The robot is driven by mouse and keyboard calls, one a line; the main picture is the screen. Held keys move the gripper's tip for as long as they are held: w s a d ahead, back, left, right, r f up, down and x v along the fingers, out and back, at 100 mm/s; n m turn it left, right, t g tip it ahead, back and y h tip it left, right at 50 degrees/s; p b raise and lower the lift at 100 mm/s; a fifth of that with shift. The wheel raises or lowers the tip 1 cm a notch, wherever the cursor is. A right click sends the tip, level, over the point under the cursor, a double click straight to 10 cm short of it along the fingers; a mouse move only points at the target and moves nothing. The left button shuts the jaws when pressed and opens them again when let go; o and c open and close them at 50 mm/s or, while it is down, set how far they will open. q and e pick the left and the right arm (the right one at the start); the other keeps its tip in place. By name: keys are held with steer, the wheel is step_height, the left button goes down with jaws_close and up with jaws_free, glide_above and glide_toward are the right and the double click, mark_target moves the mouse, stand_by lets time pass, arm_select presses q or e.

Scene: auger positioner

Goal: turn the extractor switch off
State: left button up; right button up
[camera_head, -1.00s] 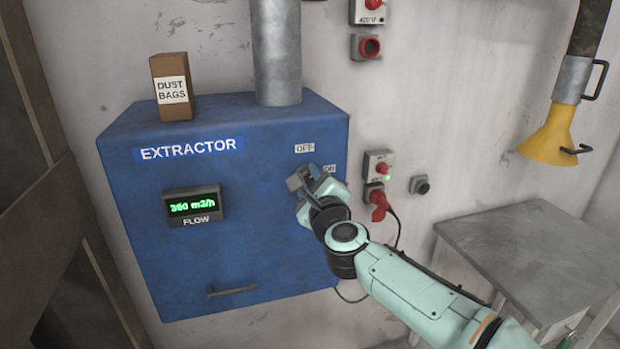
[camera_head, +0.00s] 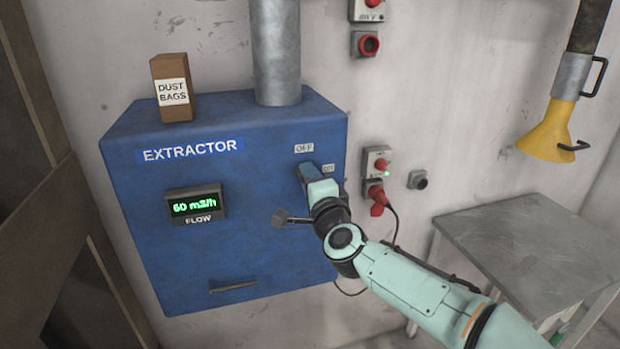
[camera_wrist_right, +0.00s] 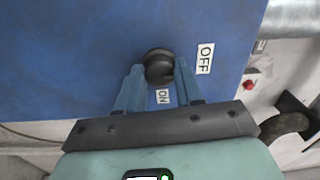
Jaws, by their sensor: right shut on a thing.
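The extractor (camera_head: 240,250) is a blue wall box. Its OFF label (camera_head: 304,148) and partly covered ON label (camera_head: 328,168) are near its upper right. In the wrist view, the switch is a dark round knob (camera_wrist_right: 156,64), with the OFF label (camera_wrist_right: 205,58) to its right and the ON label (camera_wrist_right: 163,96) below it. My right gripper (camera_wrist_right: 158,72) is shut on this knob, a blue finger on each side. In the head view my right gripper (camera_head: 305,172) hides the knob. The flow display (camera_head: 194,207) reads 60 m3/h. My left gripper is out of view.
A dust bags box (camera_head: 172,88) stands on the extractor beside a grey duct (camera_head: 277,50). A socket with a red plug (camera_head: 377,197) and cable is on the wall right of my gripper. A grey table (camera_head: 510,245) and a yellow hood (camera_head: 548,135) are at the right.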

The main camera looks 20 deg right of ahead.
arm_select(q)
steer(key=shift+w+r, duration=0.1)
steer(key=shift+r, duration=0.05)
arm_select(e)
steer(key=shift+n, duration=0.4)
steer(key=o, duration=1)
steer(key=shift+o, duration=0.2)
arm_select(q)
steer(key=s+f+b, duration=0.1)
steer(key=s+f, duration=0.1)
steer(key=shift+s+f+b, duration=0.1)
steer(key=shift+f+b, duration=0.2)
steer(key=shift+b, duration=0.1)
arm_select(e)
steer(key=s, duration=1.3)
steer(key=shift+s+d+f, duration=0.2)
